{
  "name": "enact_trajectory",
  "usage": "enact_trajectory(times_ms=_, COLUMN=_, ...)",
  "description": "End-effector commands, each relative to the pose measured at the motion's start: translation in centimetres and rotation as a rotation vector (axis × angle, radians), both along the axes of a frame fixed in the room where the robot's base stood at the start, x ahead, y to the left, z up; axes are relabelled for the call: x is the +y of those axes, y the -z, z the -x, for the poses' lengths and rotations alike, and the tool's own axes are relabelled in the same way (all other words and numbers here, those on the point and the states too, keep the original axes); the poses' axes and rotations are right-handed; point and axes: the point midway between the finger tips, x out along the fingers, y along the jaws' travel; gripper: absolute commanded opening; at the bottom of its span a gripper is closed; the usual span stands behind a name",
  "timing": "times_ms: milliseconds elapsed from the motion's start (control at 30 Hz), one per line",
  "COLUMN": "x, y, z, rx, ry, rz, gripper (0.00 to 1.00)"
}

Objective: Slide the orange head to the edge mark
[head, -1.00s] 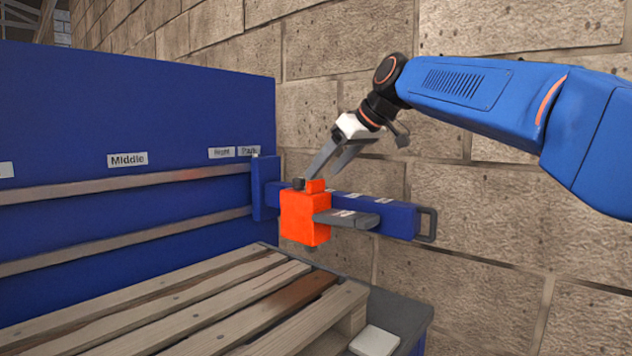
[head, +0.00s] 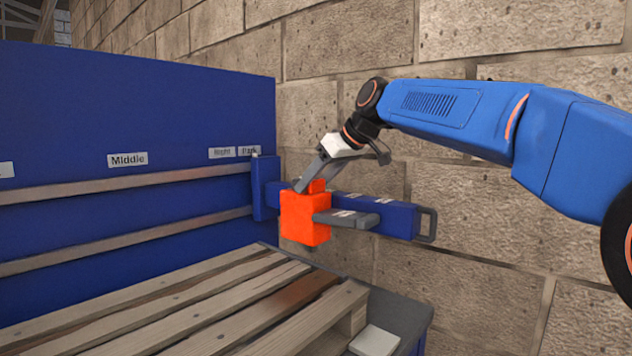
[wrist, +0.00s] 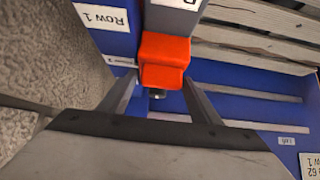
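The orange head (head: 305,218) sits on a blue beam (head: 402,222) by the wall, with a raised orange block on top. A grey bar (head: 350,219) with a small label sticks out from it to the right. My gripper (head: 303,187) is at the head's top. In the wrist view, the fingers of my gripper (wrist: 158,88) stand apart on either side of the orange head (wrist: 165,60), with gaps showing. Whether they touch it is unclear. Small white labels lie along the beam; I cannot read which is the edge mark.
A slatted wooden pallet (head: 190,310) lies below and in front. A blue panel (head: 130,110) with wooden rails and labels, one reading Middle, stands at left. The beam ends at right in a dark handle (head: 429,225). A stone wall stands close behind.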

Motion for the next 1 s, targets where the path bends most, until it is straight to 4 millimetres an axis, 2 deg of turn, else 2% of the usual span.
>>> enact_trajectory(times_ms=133, x=-0.2, y=-0.1, z=0.2, rx=-0.001, ry=0.000, rz=-0.001, gripper=0.17)
enact_trajectory(times_ms=267, x=-1.3, y=-0.1, z=1.1, rx=0.000, ry=0.002, rz=-0.001, gripper=0.17)
enact_trajectory(times_ms=367, x=-2.8, y=-0.2, z=2.2, rx=-0.001, ry=0.001, rz=-0.002, gripper=0.17)
enact_trajectory(times_ms=700, x=-9.2, y=-0.1, z=7.2, rx=-0.001, ry=0.004, rz=-0.002, gripper=0.17)
enact_trajectory(times_ms=1000, x=-12.9, y=-0.1, z=10.1, rx=-0.001, ry=0.001, rz=-0.001, gripper=0.17)
